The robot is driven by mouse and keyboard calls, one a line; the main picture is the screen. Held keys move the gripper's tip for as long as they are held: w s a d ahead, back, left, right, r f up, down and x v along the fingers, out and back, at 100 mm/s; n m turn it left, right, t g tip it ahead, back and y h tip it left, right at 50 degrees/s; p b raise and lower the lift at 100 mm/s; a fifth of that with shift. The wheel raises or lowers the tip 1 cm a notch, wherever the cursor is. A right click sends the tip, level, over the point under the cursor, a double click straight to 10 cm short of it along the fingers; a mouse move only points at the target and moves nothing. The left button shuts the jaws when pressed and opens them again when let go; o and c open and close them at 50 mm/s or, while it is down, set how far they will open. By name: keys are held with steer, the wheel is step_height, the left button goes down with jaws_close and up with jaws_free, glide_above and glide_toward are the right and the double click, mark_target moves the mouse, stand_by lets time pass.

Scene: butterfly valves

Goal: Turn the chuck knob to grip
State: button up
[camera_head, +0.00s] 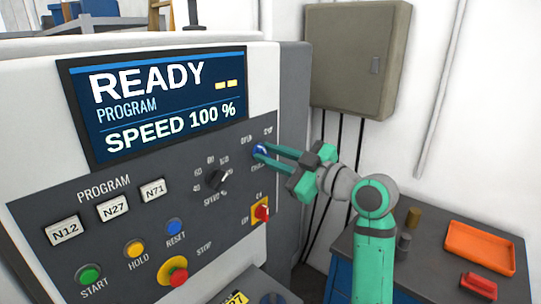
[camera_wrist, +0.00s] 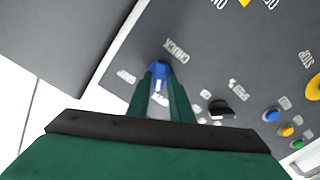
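The chuck knob (camera_head: 260,150) is a blue rotary knob on the dark control panel, with CHUCK, GRIP and OPEN lettering around it. In the wrist view the knob (camera_wrist: 159,69) sits between my two green fingertips, with a white mark on it pointing down in the picture. My gripper (camera_head: 266,153) reaches in from the right, with one finger on each side of the knob. In the wrist view its fingertips (camera_wrist: 160,80) appear to touch the knob on both sides. The fingers hide part of the lettering and the knob's lower part.
The speed knob (camera_head: 218,180) is left of the chuck knob, and a red-and-yellow switch (camera_head: 261,212) is below it. A red stop button (camera_head: 174,272) sits lower left. A grey wall box (camera_head: 357,60) hangs behind my arm. A table with an orange tray (camera_head: 480,246) stands right.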

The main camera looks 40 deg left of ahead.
jaws_close()
steer(key=shift+d+m, duration=0.1)
steer(key=shift+m, duration=0.3)
steer(key=m, duration=0.4)
steer(key=shift+w, duration=0.25)
steer(key=m, duration=0.6)
steer(key=shift+f, duration=0.1)
steer(key=shift+w+m, duration=0.1)
steer(key=shift+m, duration=0.6)
steer(key=shift+o, duration=2)
jaws_free()
steer(key=shift+w+d, duration=0.1)
steer(key=shift+w, duration=0.05)
